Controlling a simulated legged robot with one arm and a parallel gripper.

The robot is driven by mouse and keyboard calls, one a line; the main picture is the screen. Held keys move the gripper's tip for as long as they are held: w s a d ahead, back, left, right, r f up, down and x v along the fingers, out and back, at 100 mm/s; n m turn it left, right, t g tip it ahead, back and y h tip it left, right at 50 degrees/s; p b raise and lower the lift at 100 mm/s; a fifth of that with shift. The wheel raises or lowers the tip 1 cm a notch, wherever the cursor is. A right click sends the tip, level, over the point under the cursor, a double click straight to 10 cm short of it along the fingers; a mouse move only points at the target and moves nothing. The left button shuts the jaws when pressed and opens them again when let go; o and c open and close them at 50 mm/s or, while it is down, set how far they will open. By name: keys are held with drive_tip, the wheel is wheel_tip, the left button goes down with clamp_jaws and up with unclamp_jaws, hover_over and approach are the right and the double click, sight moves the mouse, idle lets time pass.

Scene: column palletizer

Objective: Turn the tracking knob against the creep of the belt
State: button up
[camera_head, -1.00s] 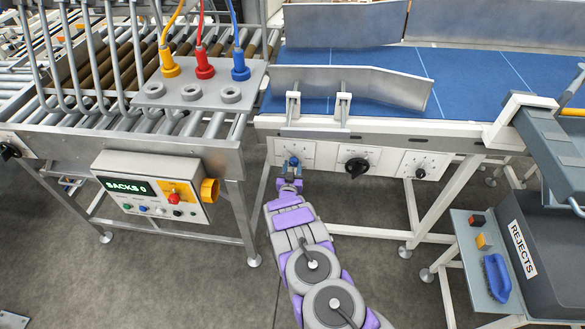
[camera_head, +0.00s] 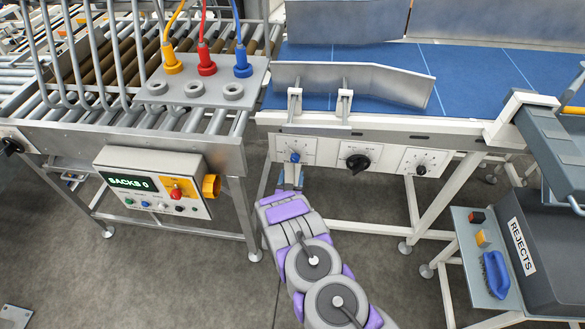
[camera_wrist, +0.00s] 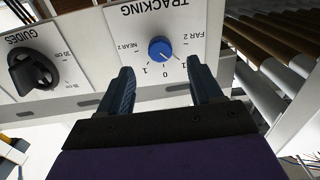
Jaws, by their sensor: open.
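The blue tracking knob (camera_wrist: 160,49) sits on a white plate lettered TRACKING, upside down in the wrist view. Its light mark seems to point down and right, near the 0 and the 1 on the FAR side; I cannot read it exactly. The knob also shows in the head view (camera_head: 295,157). My gripper (camera_wrist: 159,68) is open, its two dark fingers apart, with the knob just beyond the gap between their tips. Nothing is held. In the head view my gripper (camera_head: 291,176) is just below the knob. The blue belt (camera_head: 370,70) lies above, with thin pale lines across it.
A black guides knob (camera_head: 357,162) and another dark knob (camera_head: 421,169) are to the right on the same frame. A control box (camera_head: 155,183) reading SACKS 0 is at left. A rejects bin (camera_head: 545,240) with a side shelf stands at right. Open floor lies below.

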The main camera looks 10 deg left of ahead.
drive_tip(key=s, duration=1)
drive_tip(key=shift+s+d+p, duration=0.2)
drive_tip(key=shift+d+p, duration=0.15)
drive_tip(key=w+r+m+g, duration=0.2)
drive_tip(key=w+r+g, duration=0.4)
drive_tip(key=r, duration=0.4)
drive_tip(key=s+d+r+g+y, duration=0.2)
drive_tip(key=s+d+r+g, duration=0.35)
drive_tip(key=s+r, duration=0.4)
drive_tip(key=s+d+r+g+h, duration=0.1)
drive_tip(key=s+d+r, duration=0.4)
drive_tip(key=s, duration=0.7)
drive_tip(key=s+d+r+g+h, duration=0.1)
drive_tip(key=s+d+r+g, duration=0.3)
drive_tip(key=s+d, duration=0.6)
drive_tip(key=s+d+r+g+h+b, duration=0.1)
drive_tip(key=s+d+r+g, duration=0.2)
drive_tip(key=s+d+r, duration=0.4)
drive_tip(key=s+d, duration=0.1)
drive_tip(key=s, duration=0.6)
drive_tip(key=shift+n, duration=0.4)
